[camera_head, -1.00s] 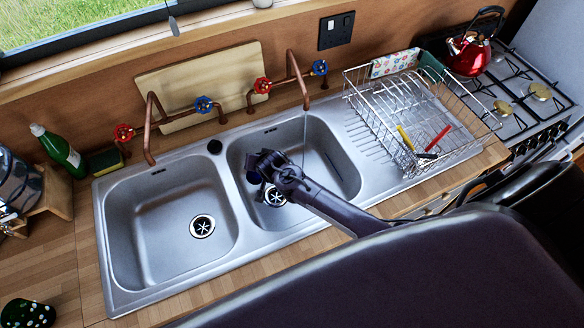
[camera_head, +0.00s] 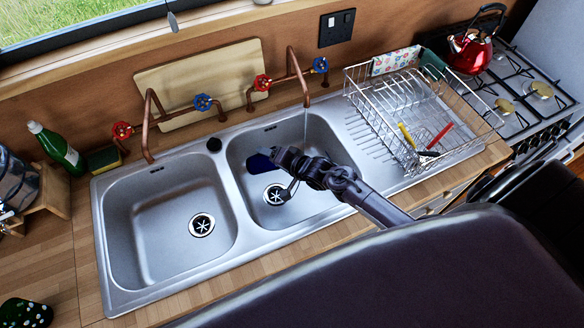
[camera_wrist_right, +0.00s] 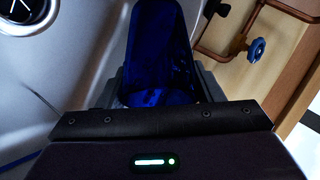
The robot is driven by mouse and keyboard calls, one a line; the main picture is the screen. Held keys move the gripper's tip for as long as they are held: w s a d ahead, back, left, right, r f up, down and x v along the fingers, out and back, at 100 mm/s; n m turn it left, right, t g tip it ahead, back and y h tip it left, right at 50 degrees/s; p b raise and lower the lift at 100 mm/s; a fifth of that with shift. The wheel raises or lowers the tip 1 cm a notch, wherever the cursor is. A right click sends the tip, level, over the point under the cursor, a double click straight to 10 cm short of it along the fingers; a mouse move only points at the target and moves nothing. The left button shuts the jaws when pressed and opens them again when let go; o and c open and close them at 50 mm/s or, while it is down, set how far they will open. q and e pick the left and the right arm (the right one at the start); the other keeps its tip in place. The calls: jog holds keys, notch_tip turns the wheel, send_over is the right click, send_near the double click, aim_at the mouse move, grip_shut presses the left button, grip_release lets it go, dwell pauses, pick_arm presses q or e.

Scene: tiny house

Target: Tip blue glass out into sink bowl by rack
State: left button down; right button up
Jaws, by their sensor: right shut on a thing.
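The blue glass (camera_head: 259,163) is dark blue and held over the sink bowl by the rack (camera_head: 335,155), the right-hand bowl. It looks tipped onto its side, pointing left in the head view. My right gripper (camera_head: 277,157) is shut on it. In the right wrist view the glass (camera_wrist_right: 155,45) sits between the two fingers, over grey sink metal. The gripper and arm hide part of the glass and bowl. I cannot tell whether anything is inside the glass. My left gripper is not in view.
The wire dish rack (camera_head: 415,110) stands right of the bowl. A copper tap (camera_head: 298,75) reaches over the bowl's back edge. The left sink bowl (camera_head: 165,220) is empty. A green bottle (camera_head: 58,150) stands at left, a red kettle (camera_head: 470,52) on the hob.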

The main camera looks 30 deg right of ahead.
jog(key=shift+d, duration=0.1)
pick_arm(q)
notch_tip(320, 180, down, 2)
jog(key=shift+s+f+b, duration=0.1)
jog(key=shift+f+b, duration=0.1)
jog(key=shift+b, duration=0.1)
pick_arm(e)
jog(key=shift+s+t+y, duration=0.1)
jog(key=shift+t+y, duration=0.3)
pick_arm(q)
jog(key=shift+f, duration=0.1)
pick_arm(e)
jog(key=shift+m, duration=0.3)
pick_arm(q)
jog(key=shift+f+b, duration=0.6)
jog(key=shift+b, duration=0.1)
pick_arm(e)
jog(key=shift+s+d+r+m+t+y, duration=0.15)
jog(key=shift+r+m+t+y, duration=0.15)
jog(key=shift+t+y, duration=0.25)
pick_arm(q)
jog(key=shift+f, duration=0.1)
pick_arm(e)
jog(key=shift+s+d+t, duration=0.1)
jog(key=shift+d+t, duration=0.15)
